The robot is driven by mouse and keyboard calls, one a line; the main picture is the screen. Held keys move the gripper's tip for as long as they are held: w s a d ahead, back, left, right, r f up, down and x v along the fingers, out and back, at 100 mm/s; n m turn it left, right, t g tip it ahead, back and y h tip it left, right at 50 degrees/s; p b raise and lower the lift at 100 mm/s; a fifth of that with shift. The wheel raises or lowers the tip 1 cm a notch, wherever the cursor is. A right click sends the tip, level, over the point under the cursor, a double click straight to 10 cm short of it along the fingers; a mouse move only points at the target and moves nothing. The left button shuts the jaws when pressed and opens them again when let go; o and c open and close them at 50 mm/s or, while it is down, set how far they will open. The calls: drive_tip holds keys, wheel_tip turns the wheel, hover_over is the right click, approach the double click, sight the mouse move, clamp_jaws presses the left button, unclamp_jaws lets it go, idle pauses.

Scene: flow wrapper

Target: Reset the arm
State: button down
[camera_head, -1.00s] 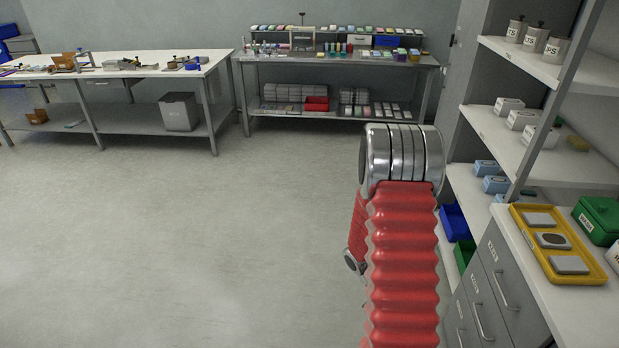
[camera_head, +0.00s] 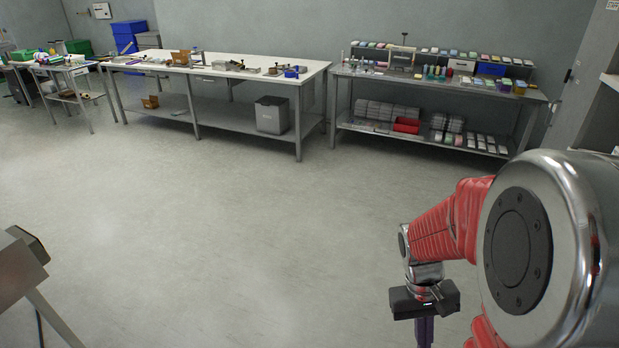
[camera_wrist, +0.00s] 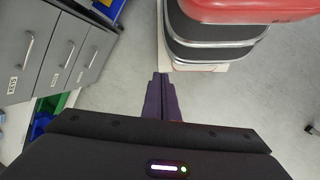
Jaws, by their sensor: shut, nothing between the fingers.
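My arm, red-sleeved with a large silver joint, stands at the right of the head view. My gripper (camera_head: 425,335) hangs below the black wrist block, its purple fingers pointing down and cut off by the bottom edge. In the wrist view the two purple fingers of my gripper (camera_wrist: 160,78) lie together, shut with nothing between them. They are above bare grey floor, beside my own red and black base parts at the top right.
Grey drawers (camera_wrist: 60,55) stand at the left of the wrist view, with a blue bin (camera_wrist: 108,8). A white workbench (camera_head: 215,68) and a supply bench (camera_head: 430,85) line the back wall. A grey machine part (camera_head: 20,265) juts in at lower left. The middle floor is clear.

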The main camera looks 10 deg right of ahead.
drive_tip(key=a+r+n+t+y, duration=0.1)
drive_tip(key=a+r+n+t, duration=0.1)
drive_tip(key=a+r+t, duration=0.7)
drive_tip(key=a+r, duration=0.6)
drive_tip(key=r, duration=0.4)
drive_tip(key=shift+r, duration=0.2)
idle(0.4)
